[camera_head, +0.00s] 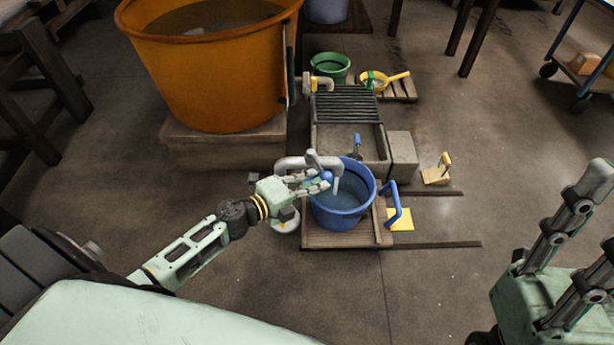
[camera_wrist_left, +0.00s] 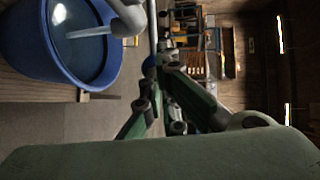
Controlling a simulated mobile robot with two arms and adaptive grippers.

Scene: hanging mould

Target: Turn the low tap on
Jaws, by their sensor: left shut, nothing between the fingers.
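The low tap (camera_head: 295,162) is a grey pipe bent over a blue bucket (camera_head: 368,178). A lever with a blue tip (camera_head: 326,175) points down toward the front beside the spout. A pale stream (camera_wrist_left: 88,32) runs from the spout (camera_wrist_left: 126,18) into the bucket in the left wrist view. My left gripper (camera_head: 318,183) is shut and empty, beside the lever tip; I cannot tell whether they touch. The lever (camera_wrist_left: 152,30) also shows in the left wrist view, above my fingers. My right gripper (camera_head: 580,240) is at the right edge, fingers apart, away from the tap.
The bucket stands on a wooden slatted platform (camera_head: 320,238). A stone sink with a dark grate (camera_head: 345,103) is behind. A large orange tub (camera_head: 210,75) on a block is at left. A blue bent handle (camera_head: 393,205) stands at right. The front floor is clear.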

